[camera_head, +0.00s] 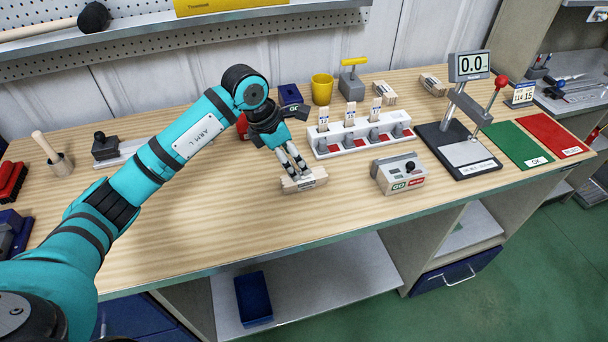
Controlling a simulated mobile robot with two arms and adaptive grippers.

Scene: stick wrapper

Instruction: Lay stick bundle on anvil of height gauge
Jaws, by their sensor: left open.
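A pale wooden stick bundle (305,182) with a printed label lies on the bench near the middle. My left gripper (297,173) is right above it with fingers pointing down, open, its tips at the bundle's top; I cannot tell if they touch. The height gauge (442,142) stands to the right on a black base, with a grey anvil plate (466,153) that looks bare. Its display (470,65) reads 0.0 and a red-knobbed lever (501,82) rises beside it. My right gripper is out of view.
Between bundle and gauge stand a grey box with a green and red panel (399,175) and a white rack (350,141) holding upright sticks. More bundles (384,94) lie behind. Green (519,146) and red (552,134) mats lie right of the gauge.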

